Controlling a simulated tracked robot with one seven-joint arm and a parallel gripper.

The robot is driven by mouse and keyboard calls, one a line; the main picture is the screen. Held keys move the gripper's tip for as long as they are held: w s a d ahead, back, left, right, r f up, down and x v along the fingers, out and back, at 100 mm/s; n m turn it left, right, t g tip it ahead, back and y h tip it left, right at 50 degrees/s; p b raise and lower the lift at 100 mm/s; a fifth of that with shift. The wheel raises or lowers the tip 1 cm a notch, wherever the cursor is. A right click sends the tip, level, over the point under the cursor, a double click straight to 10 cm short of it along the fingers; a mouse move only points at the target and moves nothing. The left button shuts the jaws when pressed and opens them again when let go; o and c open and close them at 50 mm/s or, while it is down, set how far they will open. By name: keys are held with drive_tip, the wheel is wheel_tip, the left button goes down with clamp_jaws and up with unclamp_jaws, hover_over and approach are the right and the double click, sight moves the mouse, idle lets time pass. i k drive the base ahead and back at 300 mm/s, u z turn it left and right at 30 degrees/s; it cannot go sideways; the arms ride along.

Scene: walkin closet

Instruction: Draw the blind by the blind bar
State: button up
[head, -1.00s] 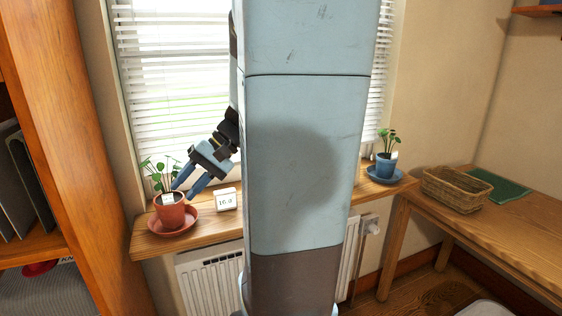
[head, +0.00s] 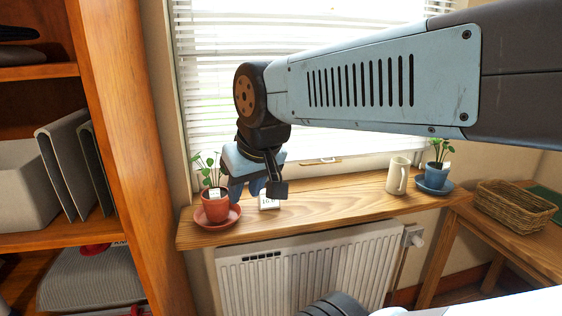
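The white slatted blind (head: 205,105) hangs in the window behind the sill. Its slats show at the left, and my arm covers much of its middle and right. I cannot clearly make out the blind bar; a small wooden and white piece (head: 321,161) shows low at the window, but I cannot tell whether it is part of the blind. My gripper (head: 247,191) points down over the left part of the sill, in front of the blind.
On the sill (head: 330,205) stand a terracotta potted plant (head: 214,208), a small white block (head: 268,203) close by my gripper, a cream mug (head: 397,176) and a blue potted plant (head: 436,176). A radiator (head: 310,265) is below. A wooden shelf unit (head: 125,120) stands left.

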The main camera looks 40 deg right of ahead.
sight(331, 156)
drive_tip(key=z, duration=1)
drive_tip(key=k, duration=0.9)
drive_tip(key=u, duration=0.15)
drive_tip(key=i, duration=1)
drive_tip(key=u, duration=0.1)
